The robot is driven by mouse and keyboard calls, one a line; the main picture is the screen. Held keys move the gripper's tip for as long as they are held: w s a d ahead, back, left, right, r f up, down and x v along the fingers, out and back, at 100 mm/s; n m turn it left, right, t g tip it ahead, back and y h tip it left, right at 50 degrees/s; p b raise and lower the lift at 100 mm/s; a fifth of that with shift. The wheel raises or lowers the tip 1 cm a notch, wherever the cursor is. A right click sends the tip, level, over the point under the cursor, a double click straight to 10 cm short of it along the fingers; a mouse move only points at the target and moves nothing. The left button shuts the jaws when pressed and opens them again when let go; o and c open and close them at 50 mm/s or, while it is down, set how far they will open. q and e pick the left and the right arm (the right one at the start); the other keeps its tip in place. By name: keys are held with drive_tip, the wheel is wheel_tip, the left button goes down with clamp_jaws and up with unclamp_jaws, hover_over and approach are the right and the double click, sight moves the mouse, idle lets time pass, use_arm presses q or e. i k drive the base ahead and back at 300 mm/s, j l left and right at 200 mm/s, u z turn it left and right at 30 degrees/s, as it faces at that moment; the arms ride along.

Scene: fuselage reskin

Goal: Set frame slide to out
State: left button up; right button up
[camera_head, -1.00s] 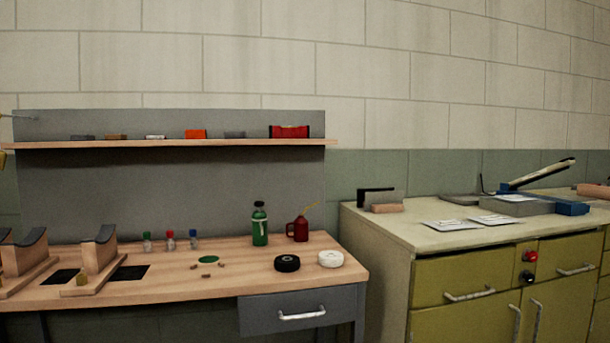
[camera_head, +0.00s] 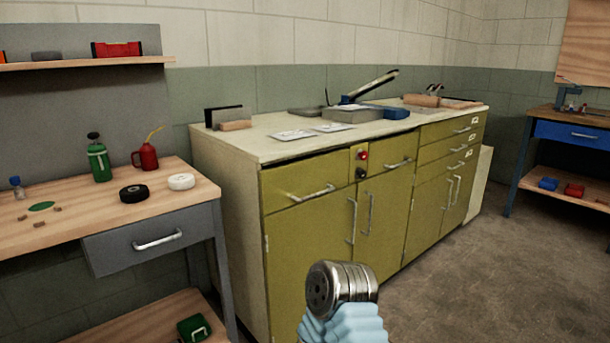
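No frame slide can be made out in the current head view. The wooden bench (camera_head: 70,225) shows only its right end at the left. Neither of my grippers can be made out. A silver cylinder with a dark, holed end face (camera_head: 343,285) rises at the bottom centre. A light-blue, glove-like shape (camera_head: 345,325) is around its lower part. I cannot tell what it belongs to.
An olive cabinet (camera_head: 305,240) with a pale top fills the middle, bearing a blue-and-grey lever tool (camera_head: 362,108). A green bottle (camera_head: 98,160) and red oil can (camera_head: 146,156) stand on the bench. A blue-drawered bench (camera_head: 572,135) is far right. Grey floor (camera_head: 500,285) is open at right.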

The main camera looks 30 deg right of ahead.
sight(576, 108)
drive_tip(key=i+l+z, duration=0.1)
drive_tip(key=l+z, duration=0.25)
drive_tip(key=i+l+z, duration=0.1)
drive_tip(key=l+z, duration=0.3)
drive_tip(key=i+l+z, duration=0.15)
drive_tip(key=l+z, duration=0.2)
drive_tip(key=i+l+z, duration=0.2)
drive_tip(key=z, duration=0.15)
drive_tip(key=i+l+z, duration=0.6)
drive_tip(key=i+z, duration=0.6)
drive_tip(key=i, duration=2.85)
drive_tip(key=z, duration=0.05)
